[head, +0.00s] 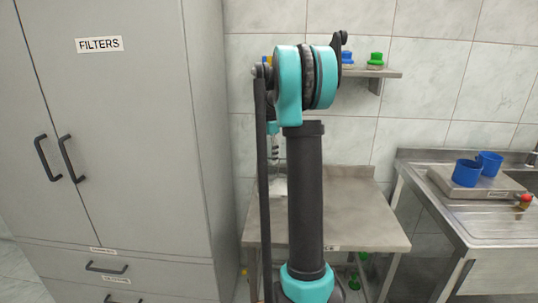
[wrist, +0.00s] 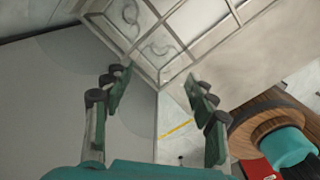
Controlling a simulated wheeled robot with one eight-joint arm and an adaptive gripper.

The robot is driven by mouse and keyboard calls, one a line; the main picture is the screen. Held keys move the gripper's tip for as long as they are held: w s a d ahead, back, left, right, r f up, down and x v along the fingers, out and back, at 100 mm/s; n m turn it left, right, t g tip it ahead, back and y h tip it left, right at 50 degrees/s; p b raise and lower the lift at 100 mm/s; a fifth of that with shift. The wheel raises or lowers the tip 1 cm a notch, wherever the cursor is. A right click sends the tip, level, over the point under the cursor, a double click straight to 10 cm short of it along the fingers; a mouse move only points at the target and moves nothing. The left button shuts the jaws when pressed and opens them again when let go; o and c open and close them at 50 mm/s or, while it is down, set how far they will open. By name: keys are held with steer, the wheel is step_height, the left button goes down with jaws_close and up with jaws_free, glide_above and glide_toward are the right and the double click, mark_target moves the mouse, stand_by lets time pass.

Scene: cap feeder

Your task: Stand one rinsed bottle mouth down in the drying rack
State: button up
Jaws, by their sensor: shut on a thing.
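My gripper (wrist: 160,84) shows in the wrist view, its two dark-green fingers apart with a gap between them. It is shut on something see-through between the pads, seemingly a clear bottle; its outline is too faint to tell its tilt. A pale framed rack (wrist: 184,14) with square compartments lies just beyond the fingertips, at the top of the wrist view. Faint round clear shapes, perhaps bottles, sit in its left compartments. I cannot tell whether the held thing touches the rack.
In the head view a steel table (head: 366,213) stands behind my arm. A grey cabinet (head: 133,160) is on the left. A sink counter (head: 490,222) with blue cups (head: 467,173) is on the right. A wall shelf (head: 390,73) carries blue and green items.

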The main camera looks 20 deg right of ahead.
steer(key=shift+f, duration=0.5)
steer(key=o, duration=1)
steer(key=shift+r, duration=0.1)
